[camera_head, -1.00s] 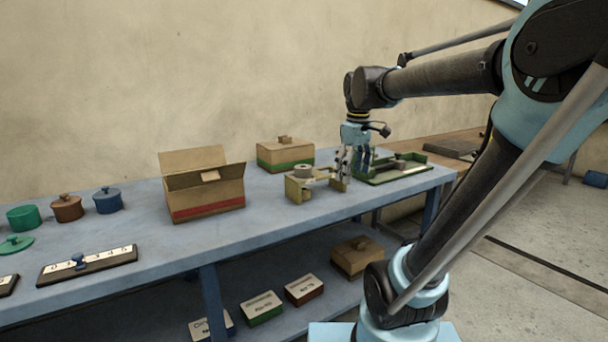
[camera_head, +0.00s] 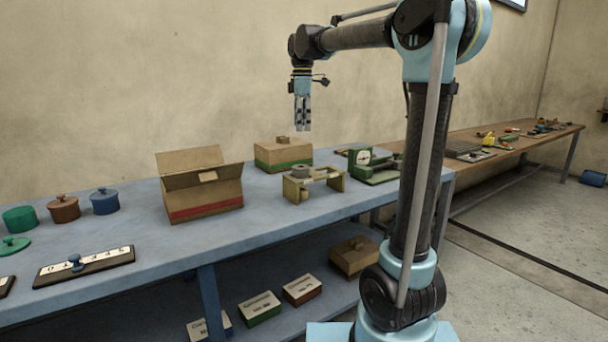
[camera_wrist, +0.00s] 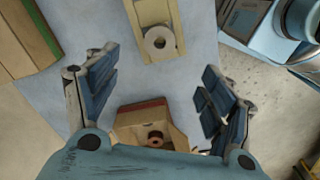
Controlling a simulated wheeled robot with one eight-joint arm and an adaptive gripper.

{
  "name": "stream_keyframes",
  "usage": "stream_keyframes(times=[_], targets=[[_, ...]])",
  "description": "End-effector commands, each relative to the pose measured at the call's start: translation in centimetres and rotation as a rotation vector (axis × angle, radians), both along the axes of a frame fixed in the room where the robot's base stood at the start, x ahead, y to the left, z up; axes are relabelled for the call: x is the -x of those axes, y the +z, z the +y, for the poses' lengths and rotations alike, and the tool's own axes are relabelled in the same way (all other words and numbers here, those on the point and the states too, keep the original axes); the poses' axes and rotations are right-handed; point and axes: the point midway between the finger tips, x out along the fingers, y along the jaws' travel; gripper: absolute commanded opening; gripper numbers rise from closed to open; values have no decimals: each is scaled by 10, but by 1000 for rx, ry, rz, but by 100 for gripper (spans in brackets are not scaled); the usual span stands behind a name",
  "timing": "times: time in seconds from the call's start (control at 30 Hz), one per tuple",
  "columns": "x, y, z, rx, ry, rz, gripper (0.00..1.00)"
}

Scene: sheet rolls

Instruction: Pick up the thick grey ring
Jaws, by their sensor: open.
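The thick grey ring (camera_head: 301,171) sits on the wooden stand (camera_head: 326,186) on the blue-grey bench. In the wrist view the ring (camera_wrist: 160,41) lies flat on the stand, its round hole facing the camera. My gripper (camera_head: 302,126) hangs fingers down, well above the bench and the stand. In the wrist view my gripper (camera_wrist: 163,88) has its blue fingers spread wide with nothing between them. The ring lies beyond the fingers, towards the top of that view.
An open red-striped carton (camera_head: 205,200) stands left of the stand; a brown ring (camera_wrist: 156,138) shows inside it. A closed green-striped box (camera_head: 283,155) is behind, and a green dial scale (camera_head: 372,162) is to the right. Lidded pots (camera_head: 64,209) stand far left.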

Motion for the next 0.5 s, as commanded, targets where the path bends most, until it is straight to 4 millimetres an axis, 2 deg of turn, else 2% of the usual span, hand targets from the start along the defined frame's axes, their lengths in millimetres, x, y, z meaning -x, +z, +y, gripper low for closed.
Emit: stream_keyframes(times=[0.5], targets=[[0, -90, 0, 0, -3, 0, 75]])
